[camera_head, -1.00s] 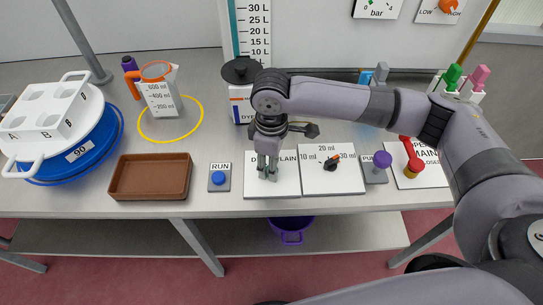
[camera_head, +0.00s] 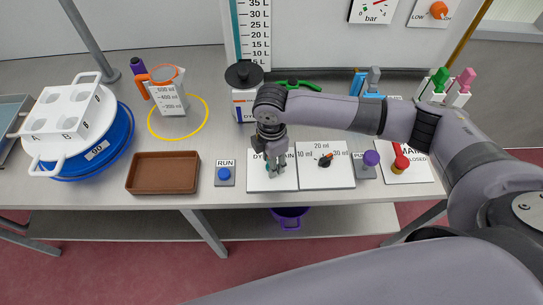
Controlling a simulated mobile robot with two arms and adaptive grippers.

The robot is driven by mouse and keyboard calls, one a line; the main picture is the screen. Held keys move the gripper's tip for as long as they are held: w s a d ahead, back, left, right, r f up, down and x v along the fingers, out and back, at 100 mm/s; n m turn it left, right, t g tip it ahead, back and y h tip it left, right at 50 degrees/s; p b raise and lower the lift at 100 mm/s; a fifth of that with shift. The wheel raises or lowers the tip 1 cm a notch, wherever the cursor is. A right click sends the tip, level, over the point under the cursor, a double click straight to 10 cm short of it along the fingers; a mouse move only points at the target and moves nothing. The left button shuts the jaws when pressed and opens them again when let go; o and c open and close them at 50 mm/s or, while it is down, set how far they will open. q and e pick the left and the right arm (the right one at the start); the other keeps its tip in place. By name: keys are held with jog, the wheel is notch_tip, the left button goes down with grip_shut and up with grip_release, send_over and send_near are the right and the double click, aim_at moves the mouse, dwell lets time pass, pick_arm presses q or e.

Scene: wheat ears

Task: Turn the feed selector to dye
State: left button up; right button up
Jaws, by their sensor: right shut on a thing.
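The feed selector is on a white panel (camera_head: 258,184) at the front of the bench, labelled with DYE at left and a partly covered PLAIN at right. My right gripper (camera_head: 275,166) points down over the middle of this panel, shut on the selector's knob. The fingers and wrist hide most of the knob, so I cannot tell which label it points to. My left gripper is out of view.
A blue RUN button (camera_head: 224,174) is just left of the panel. A brown tray (camera_head: 163,184) stands at left.

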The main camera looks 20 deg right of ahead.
jog(key=shift+n, duration=0.4)
jog(key=o, duration=1.1)
jog(key=shift+o, duration=0.2)
jog(key=shift+r, duration=0.1)
notch_tip(320, 180, up, 12)
dwell(0.3)
